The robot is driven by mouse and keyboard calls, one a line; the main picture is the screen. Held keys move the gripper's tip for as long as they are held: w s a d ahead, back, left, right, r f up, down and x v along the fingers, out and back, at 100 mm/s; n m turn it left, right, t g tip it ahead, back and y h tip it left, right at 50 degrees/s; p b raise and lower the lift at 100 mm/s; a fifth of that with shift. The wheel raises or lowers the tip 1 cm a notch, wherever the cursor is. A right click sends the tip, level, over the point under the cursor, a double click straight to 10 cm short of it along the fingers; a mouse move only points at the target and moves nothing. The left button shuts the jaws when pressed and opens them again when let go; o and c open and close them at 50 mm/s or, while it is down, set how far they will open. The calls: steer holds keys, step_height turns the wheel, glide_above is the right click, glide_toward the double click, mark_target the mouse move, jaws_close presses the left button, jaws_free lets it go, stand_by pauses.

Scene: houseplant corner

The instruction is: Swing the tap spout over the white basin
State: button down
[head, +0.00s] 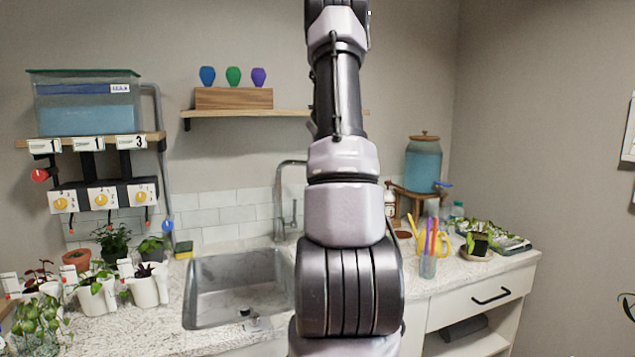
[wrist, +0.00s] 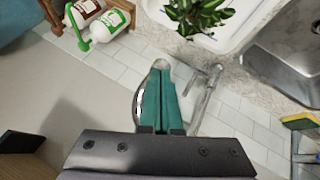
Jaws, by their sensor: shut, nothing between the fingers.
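The grey metal tap (head: 277,195) rises behind the sink in the head view. Its spout curves over to the right, and its end is hidden behind my arm. In the wrist view the tap (wrist: 205,98) lies just right of my gripper (wrist: 160,66), with a small gap visible. My gripper's teal fingers are together and empty. The white basin (wrist: 238,38) shows at the top of the wrist view, with a leafy plant (wrist: 196,14) at it. The basin is hidden behind my arm in the head view.
The metal sink (head: 235,285) is left of my arm, with a sponge (head: 184,249) at its back left. Two bottles (wrist: 105,27) stand in a wooden rack in the wrist view. Potted plants (head: 95,292) crowd the left counter. A tumbler (head: 428,266) stands right of my arm.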

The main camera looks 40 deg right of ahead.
steer(key=d, duration=0.1)
steer(key=w+d, duration=0.1)
steer(key=d, duration=0.1)
steer(key=shift+w+d+r, duration=0.1)
steer(key=shift+d+r, duration=0.05)
steer(key=shift+w, duration=0.1)
stand_by(0.4)
